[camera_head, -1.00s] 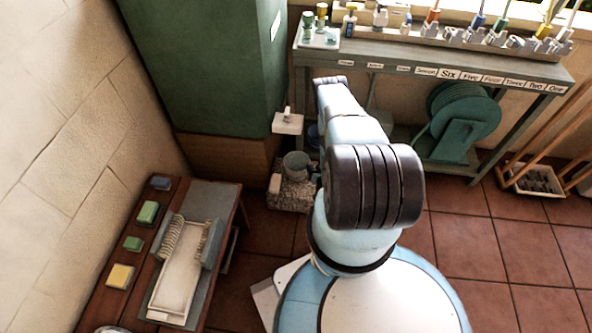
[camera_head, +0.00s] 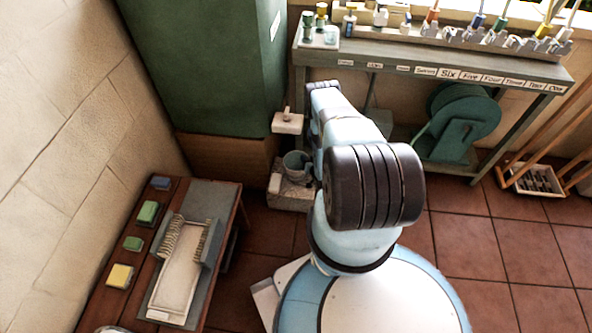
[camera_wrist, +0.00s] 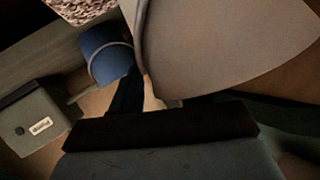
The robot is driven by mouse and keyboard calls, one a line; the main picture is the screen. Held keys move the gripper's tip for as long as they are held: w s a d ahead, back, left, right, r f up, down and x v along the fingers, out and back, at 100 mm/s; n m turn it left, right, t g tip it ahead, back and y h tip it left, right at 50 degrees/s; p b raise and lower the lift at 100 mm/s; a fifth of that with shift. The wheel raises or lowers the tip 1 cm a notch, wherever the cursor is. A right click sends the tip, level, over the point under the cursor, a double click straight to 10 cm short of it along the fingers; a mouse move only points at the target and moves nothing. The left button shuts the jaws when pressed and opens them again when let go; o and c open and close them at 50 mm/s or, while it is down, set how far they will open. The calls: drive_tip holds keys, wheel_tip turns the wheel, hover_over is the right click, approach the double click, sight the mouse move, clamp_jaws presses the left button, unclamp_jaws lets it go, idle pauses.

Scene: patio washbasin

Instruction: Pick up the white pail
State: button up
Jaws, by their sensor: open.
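A large, smooth off-white tapered body, which looks like the white pail (camera_wrist: 225,45), fills the upper right of the wrist view, very close to the camera. Its rim and handle are not clear. My gripper (camera_wrist: 165,122) shows as dark parts along the lower middle of the wrist view, open, just beside the pale body. I cannot tell whether they touch. A blue pail (camera_wrist: 105,55) with a pale handle is left of the white one. In the head view my arm hides the gripper and the white pail.
A grey bucket (camera_head: 297,165) sits on a stone block by the green cabinet (camera_head: 215,65). A bench (camera_head: 425,68) with a green hose reel (camera_head: 455,125) stands behind my arm. A wooden table (camera_head: 95,290) is at left.

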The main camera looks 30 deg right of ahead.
clamp_jaws()
idle(1.4)
